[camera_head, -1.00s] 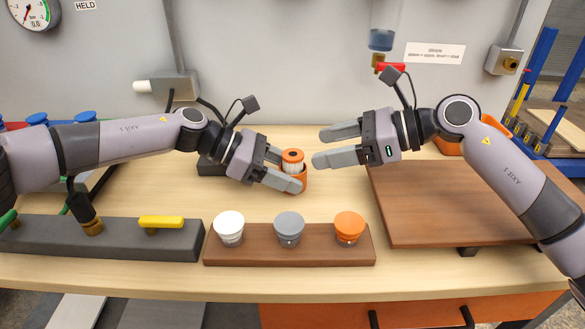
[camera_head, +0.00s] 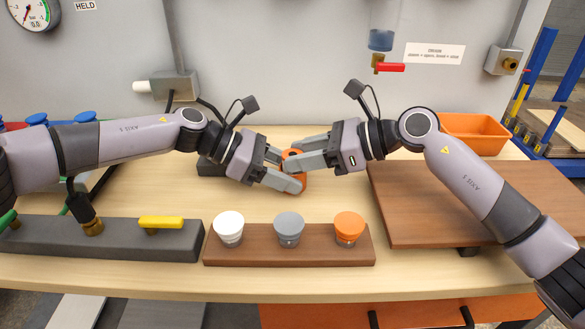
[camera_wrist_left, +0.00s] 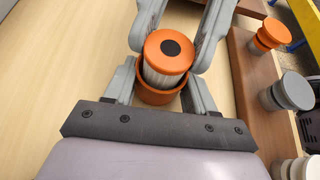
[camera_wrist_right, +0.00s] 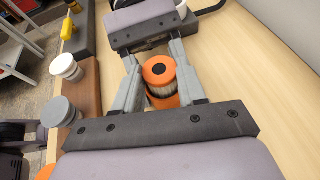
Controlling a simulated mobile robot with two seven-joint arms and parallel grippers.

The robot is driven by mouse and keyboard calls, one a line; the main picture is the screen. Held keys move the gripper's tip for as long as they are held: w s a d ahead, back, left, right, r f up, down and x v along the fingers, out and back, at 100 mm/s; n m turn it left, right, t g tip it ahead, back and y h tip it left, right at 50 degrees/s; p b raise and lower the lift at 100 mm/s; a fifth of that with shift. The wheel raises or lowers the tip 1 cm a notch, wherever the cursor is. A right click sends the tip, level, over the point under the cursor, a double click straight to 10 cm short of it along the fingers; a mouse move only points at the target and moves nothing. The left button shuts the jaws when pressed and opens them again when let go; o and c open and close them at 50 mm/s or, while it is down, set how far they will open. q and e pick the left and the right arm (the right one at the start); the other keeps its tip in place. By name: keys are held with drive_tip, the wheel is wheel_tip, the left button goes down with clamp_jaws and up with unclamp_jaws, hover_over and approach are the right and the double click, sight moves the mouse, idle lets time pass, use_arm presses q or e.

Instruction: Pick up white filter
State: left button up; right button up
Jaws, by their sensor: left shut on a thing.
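A white-capped piece (camera_head: 229,228) stands at the left of a brown rack (camera_head: 262,256). A filter with white pleats and an orange top (camera_wrist_left: 170,52) with a dark centre stands upright in an orange cup (camera_wrist_left: 160,95). My left gripper (camera_head: 287,170) is shut on the orange cup, fingers on either side of it. My right gripper (camera_head: 298,160) has its fingers on both sides of the filter's orange top (camera_wrist_right: 158,70). Whether those fingers press on it is not clear. In the head view the fingers hide much of filter and cup.
A grey-capped piece (camera_head: 289,229) and an orange-capped piece (camera_head: 348,228) share the rack. A dark block with a yellow lever (camera_head: 160,222) lies front left. A brown board (camera_head: 450,220) is at right, an orange bin (camera_head: 475,131) behind it.

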wheel_tip(320, 180, up, 18)
idle(0.6)
use_arm(q)
drive_tip(key=o, duration=0.9)
